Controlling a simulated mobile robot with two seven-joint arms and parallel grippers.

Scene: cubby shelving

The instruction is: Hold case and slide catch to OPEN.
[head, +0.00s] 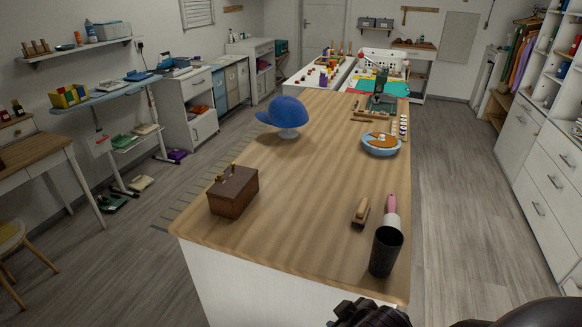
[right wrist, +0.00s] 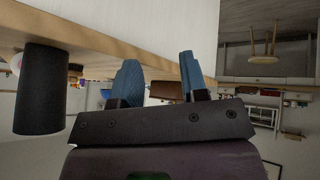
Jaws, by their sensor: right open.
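The case is a dark brown box (head: 233,192) standing upright near the front left corner of the wooden table. Small brass-coloured parts (head: 221,178) show on its top; whether one is the catch, and how it is set, is too small to tell. In the right wrist view my right gripper (right wrist: 158,67) has two blue fingers spread apart with nothing held. A brown shape, likely the case (right wrist: 165,90), shows beyond and between them, apart from the gripper. In the head view, dark parts of my arm show at the bottom edge. My left gripper is not in view.
On the table (head: 300,205), a black cup (head: 385,251) and a wooden brush (head: 361,212) stand at the front right. The cup also shows in the right wrist view (right wrist: 40,90). A blue cap (head: 287,112) and a blue dish (head: 381,145) are farther back. The table's middle is clear.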

